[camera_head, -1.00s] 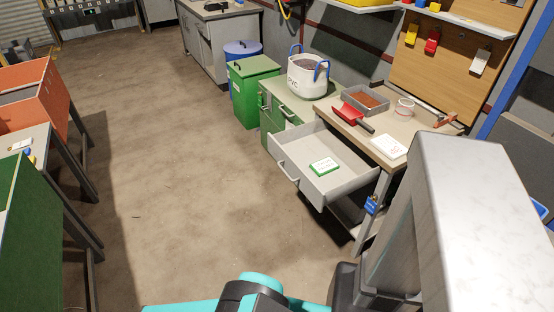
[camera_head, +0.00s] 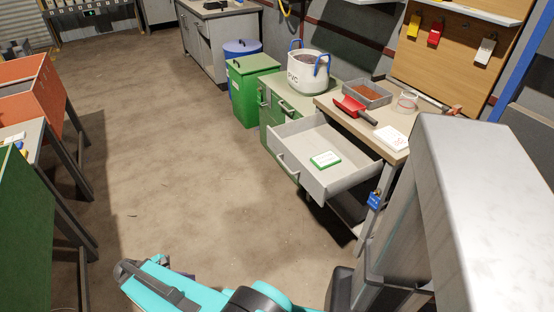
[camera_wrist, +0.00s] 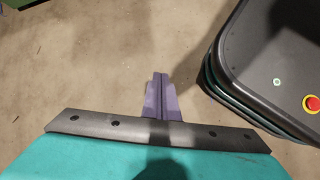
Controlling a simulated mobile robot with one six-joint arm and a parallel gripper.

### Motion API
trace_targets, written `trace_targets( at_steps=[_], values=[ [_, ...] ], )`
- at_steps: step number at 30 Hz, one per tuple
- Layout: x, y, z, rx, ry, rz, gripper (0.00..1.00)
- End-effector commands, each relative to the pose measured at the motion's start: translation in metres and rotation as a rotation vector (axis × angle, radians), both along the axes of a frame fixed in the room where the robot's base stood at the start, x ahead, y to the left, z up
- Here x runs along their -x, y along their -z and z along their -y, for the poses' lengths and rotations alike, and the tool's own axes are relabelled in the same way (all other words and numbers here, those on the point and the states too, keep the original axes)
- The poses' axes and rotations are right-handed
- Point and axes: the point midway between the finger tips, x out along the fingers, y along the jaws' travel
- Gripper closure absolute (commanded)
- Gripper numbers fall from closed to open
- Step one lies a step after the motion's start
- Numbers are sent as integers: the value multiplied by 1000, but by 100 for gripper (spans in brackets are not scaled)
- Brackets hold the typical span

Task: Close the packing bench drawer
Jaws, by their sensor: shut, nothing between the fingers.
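The packing bench drawer (camera_head: 347,172) is a light grey box. It is pulled well out of the packing bench (camera_head: 322,102) and stands open. Its front has a bar handle (camera_head: 287,166) facing left. A small green and white box (camera_head: 325,160) lies in the drawer. My gripper shows in the wrist view as two purple fingers (camera_wrist: 161,80) pressed together with nothing between them, above bare floor. In the head view it is mostly hidden behind my teal arm at the bottom, well apart from the drawer.
On the bench are a red scoop (camera_head: 352,109), a grey tray (camera_head: 367,94) and a white pad (camera_head: 392,138). A PVC bag (camera_head: 305,72) stands on a green cabinet (camera_head: 271,128). A green bin (camera_head: 253,90) is beyond. Orange and green containers line the left. The floor between is clear.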

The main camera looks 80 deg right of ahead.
Motion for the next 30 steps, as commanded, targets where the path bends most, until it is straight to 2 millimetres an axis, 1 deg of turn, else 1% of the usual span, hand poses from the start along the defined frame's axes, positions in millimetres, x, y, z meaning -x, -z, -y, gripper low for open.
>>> trace_targets(
  at_steps=[1, 2, 3, 5, 6, 8, 9, 11, 12, 14, 15, 17, 18, 20, 21, 24, 27, 30],
  values=[
    [-4, -2, 27, 31, -24, -19, 100],
    [-5, -7, 42, 49, -43, -35, 100],
    [-6, -14, 61, 74, -66, -57, 100],
    [-6, -27, 90, 111, -98, -96, 100],
    [-5, -36, 109, 136, -117, -124, 100],
    [-2, -50, 137, 171, -142, -169, 100],
    [1, -61, 156, 194, -156, -201, 100],
    [7, -77, 182, 228, -174, -254, 100],
    [12, -89, 200, 250, -184, -290, 100],
    [20, -107, 225, 280, -195, -350, 100],
    [26, -120, 241, 299, -198, -391, 100],
    [37, -139, 264, 325, -202, -456, 100],
    [45, -153, 278, 341, -202, -499, 100],
    [58, -174, 298, 361, -197, -568, 100],
    [67, -188, 310, 374, -192, -615, 100],
    [88, -221, 334, 394, -174, -723, 100],
    [106, -247, 350, 403, -155, -809, 100],
    [118, -266, 359, 408, -139, -867, 100]
  ],
)
